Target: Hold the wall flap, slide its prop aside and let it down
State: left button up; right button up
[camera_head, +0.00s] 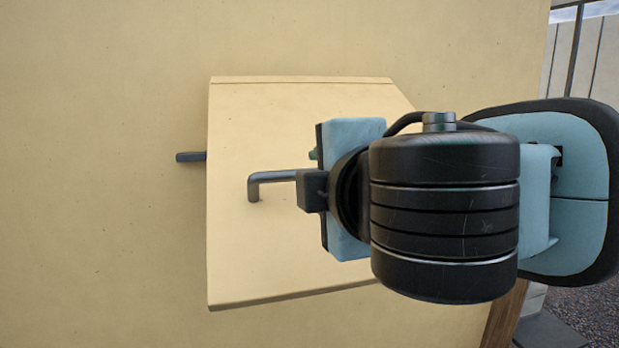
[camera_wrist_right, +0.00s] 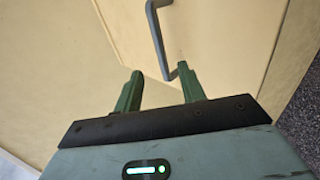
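The wall flap (camera_head: 235,240) is a beige panel on the wall, its top edge at the wall and its lower part standing out. A grey bar handle (camera_head: 272,177) is on its face; the handle also shows in the right wrist view (camera_wrist_right: 157,35). A dark rod end (camera_head: 190,157), apparently the prop, sticks out past the flap's left edge; the rest is hidden behind the flap. My right gripper (camera_wrist_right: 160,72) is open at the handle, with one bent end of the handle close to the right-hand fingertip. In the head view my wrist hides the fingers. My left gripper is not in view.
The beige wall (camera_head: 100,150) is bare left of and below the flap. My right arm covers the flap's right side. A brown post (camera_head: 504,315) and gravel ground (camera_head: 590,310) lie at the lower right.

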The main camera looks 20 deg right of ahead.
jog(key=x, duration=0.7)
jog(key=shift+f, duration=0.1)
jog(key=shift+x, duration=1)
